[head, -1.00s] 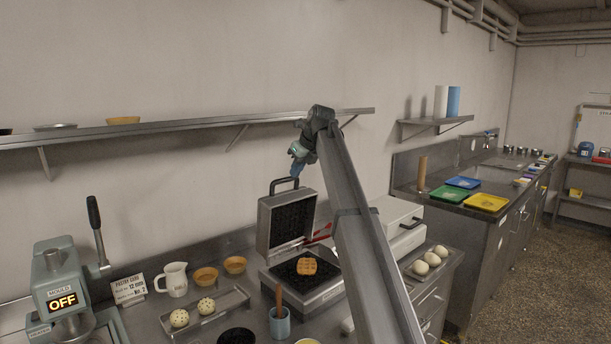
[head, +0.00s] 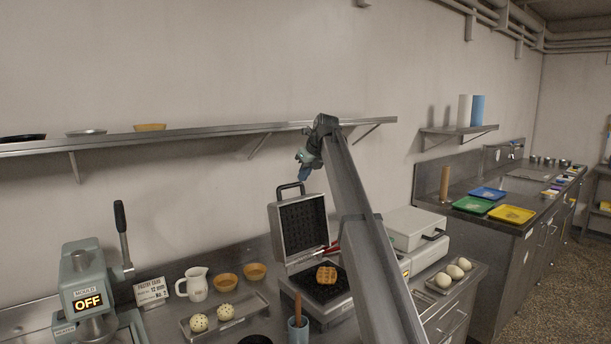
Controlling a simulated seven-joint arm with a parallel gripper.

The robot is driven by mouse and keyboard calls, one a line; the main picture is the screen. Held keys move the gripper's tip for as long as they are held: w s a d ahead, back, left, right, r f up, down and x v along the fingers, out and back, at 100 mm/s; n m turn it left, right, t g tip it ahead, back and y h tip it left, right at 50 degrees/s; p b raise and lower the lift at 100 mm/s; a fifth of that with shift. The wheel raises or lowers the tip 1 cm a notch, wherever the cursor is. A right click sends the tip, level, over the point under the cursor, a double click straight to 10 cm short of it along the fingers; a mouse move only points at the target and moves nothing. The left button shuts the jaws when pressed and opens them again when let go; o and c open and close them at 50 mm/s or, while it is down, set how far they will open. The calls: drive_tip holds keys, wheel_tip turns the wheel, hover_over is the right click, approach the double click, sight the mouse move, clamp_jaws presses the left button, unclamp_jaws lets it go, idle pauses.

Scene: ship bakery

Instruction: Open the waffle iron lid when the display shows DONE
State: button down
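The waffle iron (head: 322,303) stands on the counter with its lid (head: 300,229) raised, tilted back toward the wall. A golden waffle (head: 326,275) lies on the dark lower plate. The lid's black handle (head: 290,190) is at the top edge. My gripper (head: 304,175) hangs from my arm just above and right of the handle in the picture. It looks apart from the handle, but its fingers are too small to tell open from shut. I see no display reading DONE; my arm covers part of the iron's right side.
At left, a machine (head: 88,287) has a display reading OFF. A jug (head: 194,284), two small bowls (head: 227,282) and a tray with dotted balls (head: 225,312) stand left of the iron. A white appliance (head: 412,226) and a tray of eggs (head: 451,275) are at right. A shelf (head: 215,133) runs behind.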

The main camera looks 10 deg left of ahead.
idle(0.4)
drive_tip(key=shift+s+d+r, duration=0.3)
drive_tip(key=shift+r, duration=0.15)
wheel_tip(320, 180, up, 12)
drive_tip(key=s+d, duration=0.1)
drive_tip(key=shift+d, duration=0.15)
